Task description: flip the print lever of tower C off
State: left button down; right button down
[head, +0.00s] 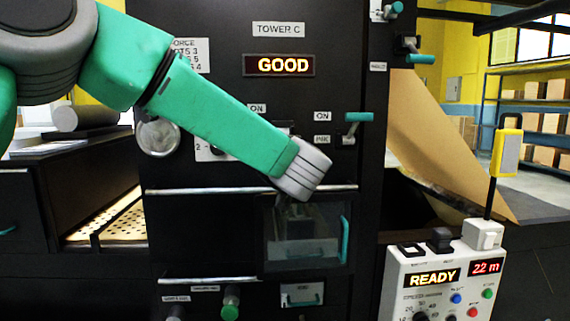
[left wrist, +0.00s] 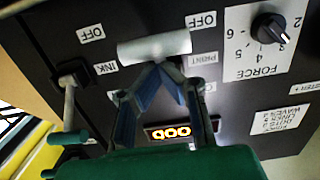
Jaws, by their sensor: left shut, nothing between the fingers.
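Tower C (head: 225,95) is a black panel with a lit GOOD display (head: 278,65). In the left wrist view the panel is upside down. A pale bar (left wrist: 155,46), which looks like the print lever's handle, lies beside the PRINT label (left wrist: 204,60), on the side of the OFF labels. My left gripper (left wrist: 160,66) is shut and empty, its tips close under the bar; whether they touch it I cannot tell. The lever's stem is hidden. In the head view my left forearm (head: 225,120) covers the print lever. My right gripper is not in view.
The ink lever (head: 358,117) with a teal handle stands close by, at ON; it also shows in the left wrist view (left wrist: 70,137). A force knob (left wrist: 268,28) is on the other side. A glass window (head: 305,235) is below; a control box (head: 430,275) is at right.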

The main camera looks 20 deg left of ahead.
pick_arm(q)
jog(key=shift+w+f+t+b, duration=0.1)
jog(key=shift+f+t+b, duration=0.3)
jog(key=shift+b, duration=0.2)
jog(key=shift+f, duration=0.1)
